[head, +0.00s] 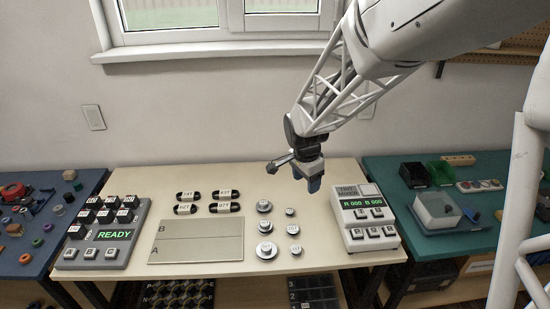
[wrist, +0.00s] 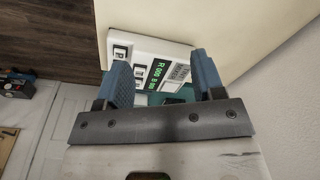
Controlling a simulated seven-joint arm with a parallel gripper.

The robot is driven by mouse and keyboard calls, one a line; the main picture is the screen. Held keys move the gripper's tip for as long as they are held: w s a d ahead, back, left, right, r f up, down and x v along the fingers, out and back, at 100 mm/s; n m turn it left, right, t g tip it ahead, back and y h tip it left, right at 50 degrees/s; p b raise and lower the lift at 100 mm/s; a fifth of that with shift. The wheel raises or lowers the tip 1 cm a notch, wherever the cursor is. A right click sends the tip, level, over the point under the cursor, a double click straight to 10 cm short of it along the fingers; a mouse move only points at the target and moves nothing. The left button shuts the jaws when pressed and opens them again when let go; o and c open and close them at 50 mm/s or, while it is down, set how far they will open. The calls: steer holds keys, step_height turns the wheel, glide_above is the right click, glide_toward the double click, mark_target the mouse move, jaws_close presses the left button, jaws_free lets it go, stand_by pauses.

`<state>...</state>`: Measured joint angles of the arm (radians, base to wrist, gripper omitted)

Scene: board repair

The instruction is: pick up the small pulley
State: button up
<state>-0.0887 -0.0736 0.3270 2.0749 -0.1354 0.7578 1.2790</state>
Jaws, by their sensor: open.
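Several silver round pulleys stand in two columns on the cream table, right of its middle, in the head view. The smallest-looking one (head: 290,211) is at the back of the right column, with a larger one (head: 293,229) in front of it. A wide one (head: 266,250) is at the front of the left column. My gripper (head: 312,180) hangs above the table's back right part, behind and right of the pulleys. In the wrist view its two blue fingers (wrist: 163,72) are apart with nothing held. No pulley shows in that view.
A grey board marked A and B (head: 196,240), several black labelled parts (head: 184,195) and a READY keypad (head: 107,235) lie left. The wall is behind.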

mark_target(290, 211)
steer(key=w+a+f+m, duration=0.1)
steer(key=w+f, duration=0.2)
steer(key=f, duration=0.2)
steer(key=w+a+f+m, duration=0.1)
steer(key=w+f+m, duration=0.1)
steer(key=w+f, duration=0.2)
steer(key=w+a+f+m, duration=0.1)
steer(key=w+f+m, duration=0.1)
steer(key=f, duration=0.4)
steer(key=shift+w+a+g, duration=0.35)
steer(key=shift+w+g, duration=0.05)
steer(key=shift+w, duration=0.35)
steer(key=shift+f, duration=0.1)
steer(key=shift+d+f, duration=0.15)
steer(key=shift+f, duration=1)
steer(key=shift+f, duration=0.1)
steer(key=shift+d+f, duration=0.15)
steer(key=shift+f, duration=1.15)
steer(key=shift+d+f, duration=0.1)
steer(key=shift+f, duration=1.15)
steer(key=c, duration=1)
